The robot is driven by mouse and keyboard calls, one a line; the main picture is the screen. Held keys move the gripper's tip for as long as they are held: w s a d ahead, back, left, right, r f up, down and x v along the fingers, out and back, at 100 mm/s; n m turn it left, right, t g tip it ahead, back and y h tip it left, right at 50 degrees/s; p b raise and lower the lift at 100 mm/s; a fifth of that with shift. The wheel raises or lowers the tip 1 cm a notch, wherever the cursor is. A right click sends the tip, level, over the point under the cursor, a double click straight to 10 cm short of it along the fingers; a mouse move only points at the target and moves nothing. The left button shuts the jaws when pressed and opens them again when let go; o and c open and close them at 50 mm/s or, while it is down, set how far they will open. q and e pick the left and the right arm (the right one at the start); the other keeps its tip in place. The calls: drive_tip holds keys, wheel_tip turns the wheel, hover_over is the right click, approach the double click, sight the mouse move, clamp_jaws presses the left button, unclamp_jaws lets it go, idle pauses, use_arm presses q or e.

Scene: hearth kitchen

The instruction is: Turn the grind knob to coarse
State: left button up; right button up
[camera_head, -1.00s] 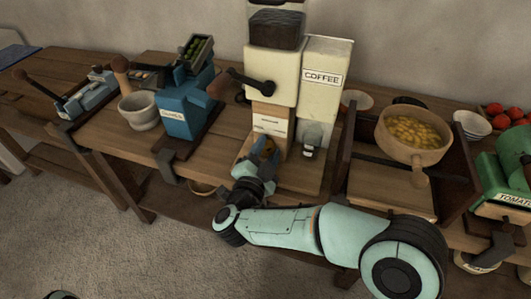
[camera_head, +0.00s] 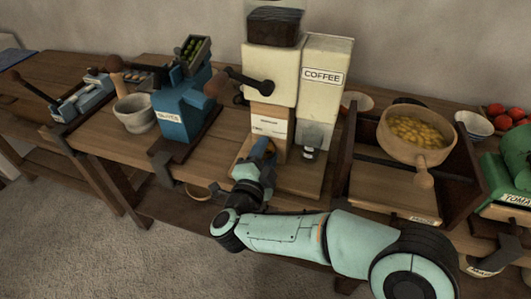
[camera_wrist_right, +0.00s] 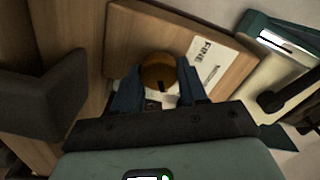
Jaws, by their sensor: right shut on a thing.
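The coffee grinder (camera_head: 277,72) is a tall cream machine labelled COFFEE, standing on the bench in the head view. Its brown, round grind knob (camera_wrist_right: 158,72) shows in the right wrist view, on a wooden front beside a white plate (camera_wrist_right: 214,66) reading FINE. A dark mark shows on the knob's near side. My right gripper (camera_wrist_right: 160,84) has its blue fingers on either side of the knob and is shut on it. In the head view my right gripper (camera_head: 258,160) is low at the grinder's front and covers most of the knob. The plate's other lettering is hidden or unreadable.
A dark crank (camera_head: 250,80) sticks out left of the grinder's body. A blue machine (camera_head: 180,108) and a grey mortar (camera_head: 136,113) stand to the left. A wooden pot (camera_head: 414,138) of yellow pieces and a green machine (camera_head: 515,160) stand to the right.

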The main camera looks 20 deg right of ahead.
drive_tip(key=o, duration=1)
use_arm(q)
drive_tip(key=shift+t, duration=0.7)
drive_tip(key=w+r, duration=0.1)
drive_tip(key=w+r+p, duration=0.2)
drive_tip(key=w, duration=0.1)
drive_tip(key=shift+d+r, duration=0.3)
use_arm(e)
drive_tip(key=v, duration=1.3)
drive_tip(key=shift+s+a, duration=0.15)
drive_tip(key=shift+s, duration=0.05)
